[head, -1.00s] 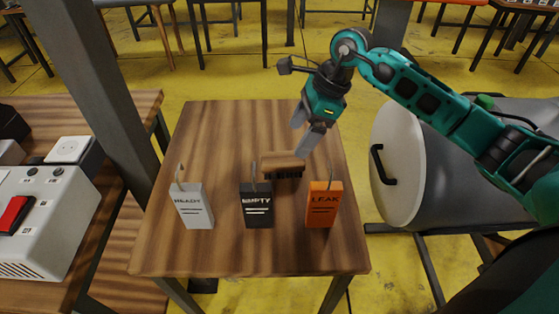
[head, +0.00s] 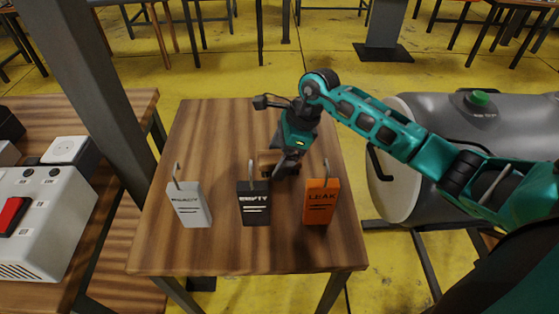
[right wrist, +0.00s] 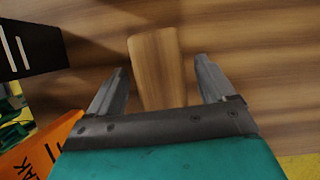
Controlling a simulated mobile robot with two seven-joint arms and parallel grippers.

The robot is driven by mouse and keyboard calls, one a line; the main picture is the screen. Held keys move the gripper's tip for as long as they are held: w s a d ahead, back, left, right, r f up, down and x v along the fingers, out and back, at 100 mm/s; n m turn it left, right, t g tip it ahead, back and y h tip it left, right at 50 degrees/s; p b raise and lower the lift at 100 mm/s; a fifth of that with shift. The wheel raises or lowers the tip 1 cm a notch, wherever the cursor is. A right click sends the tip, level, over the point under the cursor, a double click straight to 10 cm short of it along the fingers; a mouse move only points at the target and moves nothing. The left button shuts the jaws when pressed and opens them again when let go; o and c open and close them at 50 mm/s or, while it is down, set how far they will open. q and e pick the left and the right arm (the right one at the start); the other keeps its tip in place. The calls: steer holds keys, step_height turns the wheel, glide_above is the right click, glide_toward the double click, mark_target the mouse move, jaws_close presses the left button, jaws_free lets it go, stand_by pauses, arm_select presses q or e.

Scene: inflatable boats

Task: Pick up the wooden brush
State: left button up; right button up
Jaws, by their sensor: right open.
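The wooden brush (head: 266,162) lies on the small wooden table (head: 215,130), behind the black and orange tags. In the right wrist view its brown wooden back (right wrist: 157,75) shows between the two fingers. My right gripper (head: 281,160) is open and reaches down at the brush, partly covering it in the head view. In the right wrist view a finger of the right gripper (right wrist: 160,72) stands on each side of the brush, with gaps visible on both sides. My left gripper is not in view.
A white tag (head: 189,206), a black tag (head: 254,205) and an orange tag (head: 320,203) stand along the front of the table. A grey tank (head: 440,125) is at the right. A white control box (head: 45,225) is at the left.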

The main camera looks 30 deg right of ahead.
mark_target(279, 155)
steer(key=shift+f+b, duration=0.2)
steer(key=shift+b, duration=0.15)
stand_by(0.5)
steer(key=c, duration=1.1)
steer(key=shift+r, duration=0.1)
steer(key=shift+r+p, duration=0.35)
steer(key=shift+p, duration=0.15)
step_height(279, 155, up, 20)
steer(key=shift+f, duration=0.2)
